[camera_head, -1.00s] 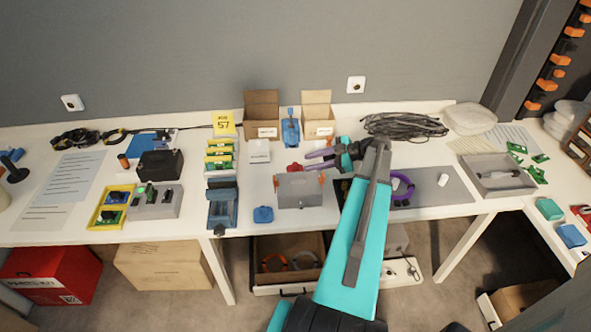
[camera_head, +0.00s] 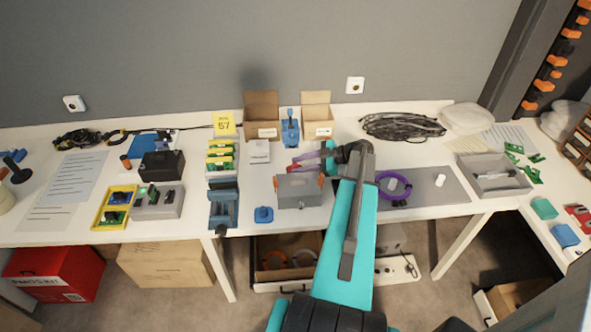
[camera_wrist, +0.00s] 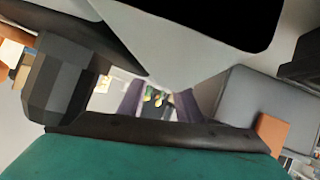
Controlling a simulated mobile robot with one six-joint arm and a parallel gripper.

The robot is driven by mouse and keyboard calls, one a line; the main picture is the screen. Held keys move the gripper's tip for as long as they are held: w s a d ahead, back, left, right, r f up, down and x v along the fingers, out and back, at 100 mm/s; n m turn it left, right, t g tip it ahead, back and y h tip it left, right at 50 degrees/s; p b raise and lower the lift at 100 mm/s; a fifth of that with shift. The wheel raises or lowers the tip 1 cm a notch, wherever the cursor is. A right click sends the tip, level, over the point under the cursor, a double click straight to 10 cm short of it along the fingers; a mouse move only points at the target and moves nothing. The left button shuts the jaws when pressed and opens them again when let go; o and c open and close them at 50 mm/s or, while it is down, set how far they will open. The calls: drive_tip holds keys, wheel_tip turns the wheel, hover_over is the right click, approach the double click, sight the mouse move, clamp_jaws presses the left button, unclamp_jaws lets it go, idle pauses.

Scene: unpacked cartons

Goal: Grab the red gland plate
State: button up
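A small red piece (camera_head: 292,169), which looks like the red gland plate, lies on the white table just behind the grey box (camera_head: 299,191) in the head view. It is small and partly hidden. My gripper (camera_head: 298,162) reaches leftward over the table, its purple fingers beside and around the red piece; I cannot tell whether they touch it. In the wrist view, the two purple fingers (camera_wrist: 158,103) stand apart with distant yellow and green items showing between them. I make out no red piece between them there.
The grey box with orange clips stands directly in front of the fingers. Two open cartons (camera_head: 262,117) and a blue device (camera_head: 290,131) stand behind. A purple cable coil (camera_head: 394,186) lies on the grey mat to the right. A blue piece (camera_head: 263,214) lies near the front edge.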

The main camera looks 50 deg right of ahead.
idle(0.3)
clamp_jaws()
drive_tip(key=shift+r, duration=0.15)
wheel_tip(320, 180, up, 10)
drive_tip(key=b, duration=0.3)
idle(0.6)
idle(0.4)
